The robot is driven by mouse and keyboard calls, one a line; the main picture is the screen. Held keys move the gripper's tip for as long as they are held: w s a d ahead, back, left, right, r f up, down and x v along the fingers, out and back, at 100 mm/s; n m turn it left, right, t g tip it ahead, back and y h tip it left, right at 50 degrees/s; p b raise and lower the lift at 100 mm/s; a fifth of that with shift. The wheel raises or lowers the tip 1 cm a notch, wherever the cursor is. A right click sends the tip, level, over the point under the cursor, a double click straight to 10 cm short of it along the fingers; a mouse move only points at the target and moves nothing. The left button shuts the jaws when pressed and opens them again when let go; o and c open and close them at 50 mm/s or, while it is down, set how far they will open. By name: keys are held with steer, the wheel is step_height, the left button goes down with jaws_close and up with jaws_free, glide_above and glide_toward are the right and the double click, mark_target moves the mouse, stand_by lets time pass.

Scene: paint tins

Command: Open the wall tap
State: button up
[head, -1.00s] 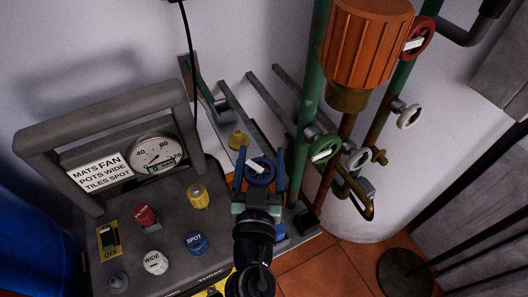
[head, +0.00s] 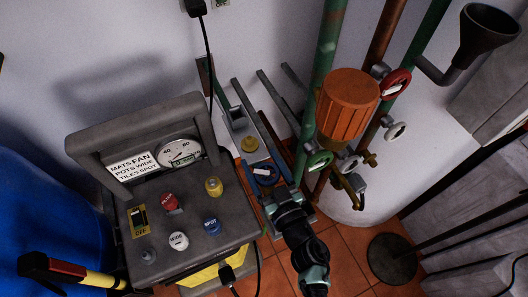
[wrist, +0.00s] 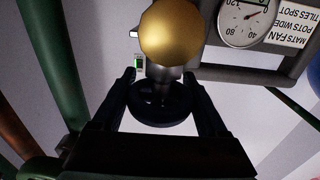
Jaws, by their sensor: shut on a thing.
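A blue handwheel (head: 264,179) with a white label sits on a fitting with a brass cap (head: 249,145) by the wall. My gripper (head: 266,173) reaches it from the front, with a finger on each side of the rim. In the wrist view my gripper (wrist: 162,88) is shut on the handwheel (wrist: 160,112), which looks dark there. The round brass cap (wrist: 170,32) stands just beyond it. I cannot tell how far the wheel is turned.
A green wheel (head: 319,161), white wheel (head: 396,131) and red wheel (head: 396,83) sit on pipes to the right, around an orange ribbed vessel (head: 348,104). A grey control box (head: 190,221) with knobs and a gauge stands left. Tiled floor (head: 345,245) shows in front.

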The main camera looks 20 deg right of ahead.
steer(key=y, duration=0.1)
steer(key=n+y, duration=0.1)
steer(key=shift+a+f+n+y+b, duration=0.1)
steer(key=shift+a+n+y+b, duration=0.1)
steer(key=shift+n+y+b, duration=0.1)
steer(key=shift+a+f+n+g+y+b, duration=0.15)
steer(key=shift+n+g+y+b, duration=0.25)
steer(key=shift+n+y+b, duration=0.5)
steer(key=n+g+y+b, duration=0.1)
steer(key=y+b, duration=0.2)
steer(key=b, duration=0.1)
steer(key=shift+s+a+n, duration=0.1)
steer(key=shift+n, duration=0.3)
steer(key=shift+s+a+n+g+y+b, duration=0.1)
steer(key=shift+a+n+g+y+b, duration=0.1)
steer(key=shift+n+g+y+b, duration=0.7)
steer(key=shift+a+r+y, duration=0.15)
steer(key=shift+r+y, duration=0.1)
steer(key=shift+y, duration=0.25)
steer(key=o, duration=1.3)
